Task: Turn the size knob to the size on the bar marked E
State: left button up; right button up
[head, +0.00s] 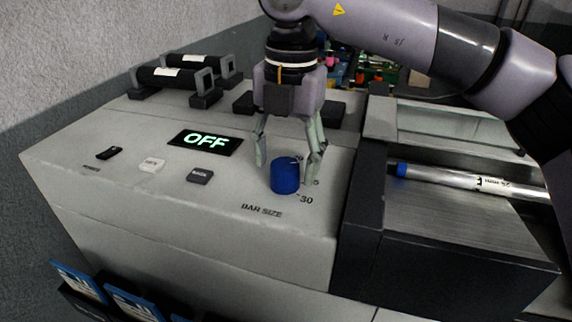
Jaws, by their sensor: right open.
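The blue size knob (285,177) stands on the grey panel, with "BAR SIZE" printed in front of it. A "30" shows at its front right; other numbers behind it are partly hidden by my fingers. My right gripper (291,166) points down from above, open, with one finger left of the knob and the other to its right. I cannot tell whether the fingers touch it. A silver bar (450,178) with a blue end and a white label lies in the trough on the right; the label is too small to read. My left gripper is not in view.
A display (206,141) reads "OFF" left of the knob. A black switch (109,153), a white button (152,165) and a dark button (200,176) sit on the panel. Black-handled holders (170,77) stand at the back left. Blue folders (133,303) hang below the front edge.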

aim_at(289, 165)
notch_tip(289, 165, up, 10)
jog(key=shift+d, duration=0.15)
jog(key=shift+s, duration=0.1)
dwell(0.3)
